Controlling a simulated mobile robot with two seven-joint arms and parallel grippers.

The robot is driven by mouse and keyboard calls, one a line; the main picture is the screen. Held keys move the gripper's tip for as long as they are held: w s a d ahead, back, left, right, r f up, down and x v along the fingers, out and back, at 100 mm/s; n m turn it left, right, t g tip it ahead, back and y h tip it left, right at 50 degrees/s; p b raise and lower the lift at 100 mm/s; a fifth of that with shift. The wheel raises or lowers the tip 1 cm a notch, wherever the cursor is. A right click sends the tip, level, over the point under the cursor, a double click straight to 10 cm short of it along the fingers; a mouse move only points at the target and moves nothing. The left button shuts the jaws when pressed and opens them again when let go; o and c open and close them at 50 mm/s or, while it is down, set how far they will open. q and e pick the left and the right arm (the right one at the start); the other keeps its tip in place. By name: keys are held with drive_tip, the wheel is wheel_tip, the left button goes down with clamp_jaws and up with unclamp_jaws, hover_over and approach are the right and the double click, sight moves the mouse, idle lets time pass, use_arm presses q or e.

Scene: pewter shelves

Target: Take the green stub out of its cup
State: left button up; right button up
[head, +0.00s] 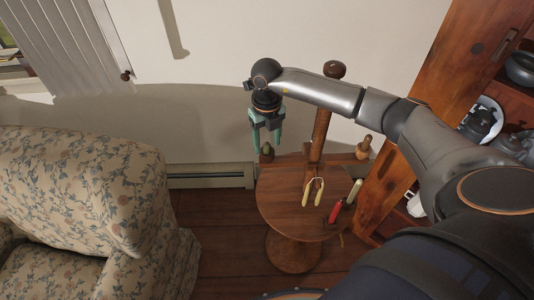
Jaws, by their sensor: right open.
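The green stub (267,149) is a small dark green piece at the back left edge of the round wooden table. It sits in a small brown cup (267,158), of which only a little shows. My right gripper (267,140) points down directly above the stub, with its green fingers open and apart. The fingertips look close to the stub's top, but I cannot tell if they reach around it. My left gripper is not in view.
The round wooden table (285,215) holds a pair of yellow candles (313,192), a red candle (335,211), a pale candle (354,191) and a wooden peg (363,149). A wooden post (320,130) rises behind. A floral armchair (90,210) is left; a wooden cabinet (440,75) is right.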

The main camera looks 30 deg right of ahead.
drive_tip(key=shift+f, duration=0.15)
clamp_jaws()
idle(0.4)
